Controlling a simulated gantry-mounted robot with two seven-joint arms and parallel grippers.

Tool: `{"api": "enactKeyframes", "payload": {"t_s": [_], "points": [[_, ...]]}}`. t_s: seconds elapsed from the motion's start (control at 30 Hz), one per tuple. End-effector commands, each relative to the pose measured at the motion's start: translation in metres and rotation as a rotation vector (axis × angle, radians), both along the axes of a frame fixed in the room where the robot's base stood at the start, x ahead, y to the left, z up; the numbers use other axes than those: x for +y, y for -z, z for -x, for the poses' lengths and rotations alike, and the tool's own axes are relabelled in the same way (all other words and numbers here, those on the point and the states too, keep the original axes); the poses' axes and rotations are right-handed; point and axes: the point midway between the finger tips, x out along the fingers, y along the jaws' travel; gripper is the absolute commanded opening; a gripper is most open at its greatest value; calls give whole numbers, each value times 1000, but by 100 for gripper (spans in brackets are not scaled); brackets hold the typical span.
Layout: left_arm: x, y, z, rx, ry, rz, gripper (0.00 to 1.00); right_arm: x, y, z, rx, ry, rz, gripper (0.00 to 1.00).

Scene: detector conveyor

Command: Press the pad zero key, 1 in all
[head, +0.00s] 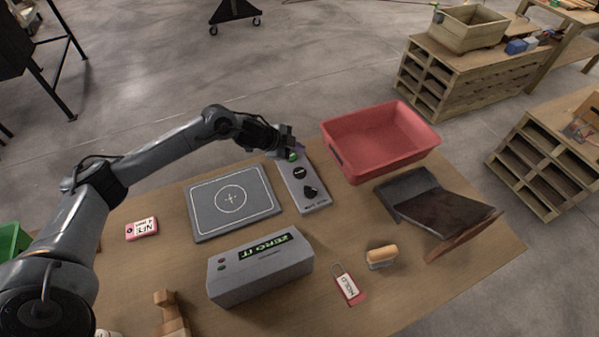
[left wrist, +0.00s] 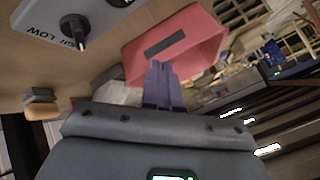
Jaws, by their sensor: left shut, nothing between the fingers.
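A grey control panel (head: 319,202) lies on the table with a green round key (head: 292,156) at its far end and two black knobs nearer. I cannot read a label on the green key. My left gripper (head: 289,147) is at that far end, right by the green key and partly over it; whether it touches cannot be told. Its fingers are shut and empty, also in the left wrist view (left wrist: 163,85). The panel's near part (left wrist: 98,14) shows there, the green key does not. A flat grey pad (head: 205,222) with a circle and cross lies left of the panel. My right gripper is out of view.
A grey box (head: 262,274) has a green display reading "ZERO IT". A red bin (head: 381,140) stands right of the panel, with a dark sloped tray (head: 435,205) nearer.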

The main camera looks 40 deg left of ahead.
Motion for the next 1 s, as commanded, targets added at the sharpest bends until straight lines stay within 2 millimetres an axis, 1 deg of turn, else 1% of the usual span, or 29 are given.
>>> {"api": "enactKeyframes", "payload": {"t_s": [0.27, 0.63, 0.67, 0.83, 1.0], "points": [[0, 24, 0, 0, 0, 0, 0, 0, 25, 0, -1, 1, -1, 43], [0, 66, 0, -1, 0, -1, 0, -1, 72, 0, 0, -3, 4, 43], [0, 67, 0, 0, 0, 0, 0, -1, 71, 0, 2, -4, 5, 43], [0, 80, 0, 1, 1, 0, 0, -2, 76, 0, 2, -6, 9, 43], [0, 85, 0, 0, 0, 0, 0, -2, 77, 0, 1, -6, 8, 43]]}}
